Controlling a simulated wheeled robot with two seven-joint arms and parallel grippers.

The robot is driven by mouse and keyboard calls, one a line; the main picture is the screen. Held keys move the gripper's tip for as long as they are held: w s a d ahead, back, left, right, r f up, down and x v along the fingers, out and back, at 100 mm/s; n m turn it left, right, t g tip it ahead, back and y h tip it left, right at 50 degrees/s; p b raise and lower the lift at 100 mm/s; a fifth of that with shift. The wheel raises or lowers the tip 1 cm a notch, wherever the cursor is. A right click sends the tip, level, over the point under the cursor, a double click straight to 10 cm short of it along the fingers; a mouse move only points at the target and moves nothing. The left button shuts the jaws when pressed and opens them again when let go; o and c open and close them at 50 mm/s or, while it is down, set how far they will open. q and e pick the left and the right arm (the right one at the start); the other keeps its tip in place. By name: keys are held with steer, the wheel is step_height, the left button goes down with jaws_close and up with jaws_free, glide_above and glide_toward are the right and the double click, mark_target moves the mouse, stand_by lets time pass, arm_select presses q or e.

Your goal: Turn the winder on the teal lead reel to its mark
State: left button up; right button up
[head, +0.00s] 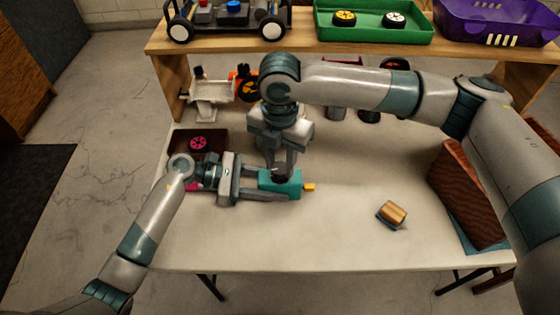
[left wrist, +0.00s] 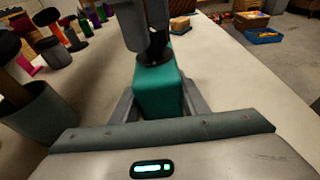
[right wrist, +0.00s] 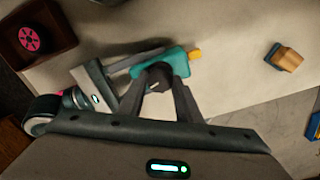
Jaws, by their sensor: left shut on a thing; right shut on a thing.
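The teal lead reel (head: 290,184) lies on the pale table with a yellow tab (head: 309,187) at its right end. My left gripper (head: 268,187) comes in from the left and is shut on the reel's body, which also shows in the left wrist view (left wrist: 160,95). My right gripper (head: 281,172) points down from above and is shut on the dark round winder (right wrist: 158,77) on top of the reel. The winder has a small light line on its top in the right wrist view. The mark on the reel cannot be made out.
A wood-and-blue block (head: 392,213) lies to the right on the table. A dark brown tray (head: 222,137) with a pink wheel stands at the back left. A wooden shelf (head: 300,46) spans the back, bearing a car chassis and a green tray (head: 372,32). The front table is clear.

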mark_target(280, 168)
steer(key=shift+m, duration=1.8)
steer(key=o, duration=1)
steer(key=shift+o, duration=0.2)
step_height(280, 168, up, 12)
arm_select(q)
steer(key=o, duration=1)
